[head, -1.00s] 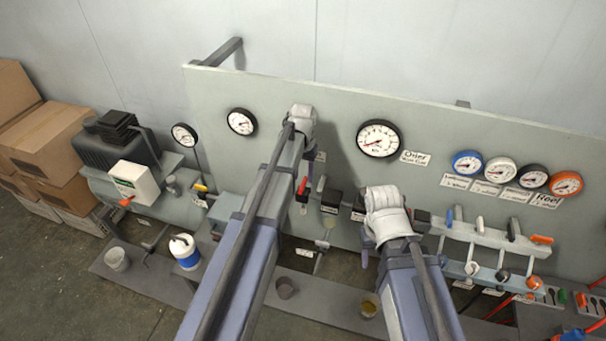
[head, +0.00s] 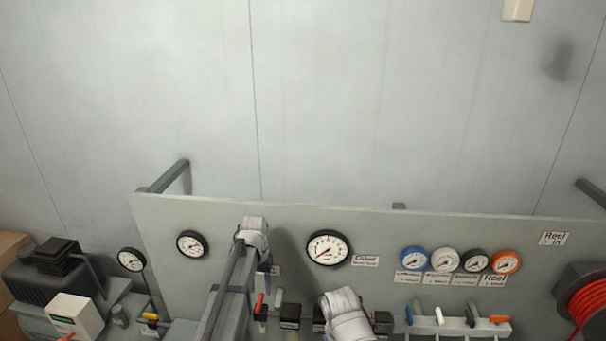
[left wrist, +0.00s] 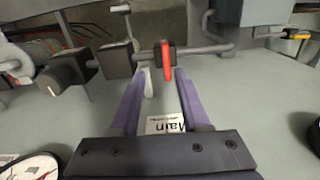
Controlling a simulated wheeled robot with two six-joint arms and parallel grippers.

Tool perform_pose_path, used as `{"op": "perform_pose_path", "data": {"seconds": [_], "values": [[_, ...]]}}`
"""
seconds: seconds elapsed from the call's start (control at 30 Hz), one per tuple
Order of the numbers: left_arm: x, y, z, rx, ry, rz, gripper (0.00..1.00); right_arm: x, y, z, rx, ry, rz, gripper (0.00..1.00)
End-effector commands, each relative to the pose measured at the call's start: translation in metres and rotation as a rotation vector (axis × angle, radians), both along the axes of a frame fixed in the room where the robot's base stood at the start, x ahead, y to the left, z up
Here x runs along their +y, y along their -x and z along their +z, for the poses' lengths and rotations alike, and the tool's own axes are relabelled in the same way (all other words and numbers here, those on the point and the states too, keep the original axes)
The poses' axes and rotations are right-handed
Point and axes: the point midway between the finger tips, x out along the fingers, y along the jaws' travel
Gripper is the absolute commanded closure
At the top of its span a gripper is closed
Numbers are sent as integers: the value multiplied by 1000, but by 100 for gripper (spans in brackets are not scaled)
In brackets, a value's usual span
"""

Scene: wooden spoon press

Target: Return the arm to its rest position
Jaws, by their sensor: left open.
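My left arm rises from the bottom of the head view, its pale wrist in front of the grey panel (head: 400,225). My left gripper (head: 264,270) is mostly hidden below that wrist. In the left wrist view its two purple fingers (left wrist: 160,85) stand apart with nothing held between them. A red valve handle (left wrist: 166,58) on a pipe shows just beyond the fingertips; it also shows in the head view (head: 260,303). A label reading "Main" (left wrist: 165,125) shows between the fingers. My right wrist is at the bottom edge; its jaws are not visible.
A large gauge (head: 328,248) hangs between the arms. Several coloured gauges (head: 445,260) sit above a row of levers (head: 470,321) to the right. A red hose reel (head: 590,305) is at far right. A white box (head: 75,317) stands at left. Bare wall fills the top.

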Motion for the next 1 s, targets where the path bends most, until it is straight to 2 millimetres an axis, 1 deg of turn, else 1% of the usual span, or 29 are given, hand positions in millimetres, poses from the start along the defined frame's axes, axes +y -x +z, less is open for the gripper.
{"op": "perform_pose_path", "data": {"seconds": [0.03,0.07,0.1,0.17,0.2,0.27,0.3,0.4,0.5,0.6,0.67,1.0], "values": [[-14,20,-19,4,-4,-20,54,0,0,-19,0,0,1,50],[-23,32,-28,6,-8,-35,54,0,0,-28,0,0,1,50],[-36,50,-41,9,-15,-55,54,0,0,-41,0,1,2,50],[-56,80,-60,15,-28,-90,54,0,0,-60,-1,1,3,50],[-68,99,-72,18,-36,-112,54,0,0,-73,-1,1,4,50],[-83,128,-89,24,-48,-144,54,0,0,-89,-1,1,5,50],[-91,145,-99,27,-56,-165,54,0,0,-99,-1,1,6,50],[-107,183,-119,31,-73,-208,54,0,0,-120,-1,1,8,50],[-116,210,-133,33,-87,-241,54,0,0,-134,-2,2,9,50],[-121,225,-139,36,-97,-261,54,0,0,-141,-2,2,10,50],[-122,229,-141,36,-100,-266,54,0,0,-142,-2,2,11,50],[-123,230,-139,37,-101,-268,54,0,0,-141,-2,2,11,50]]}}
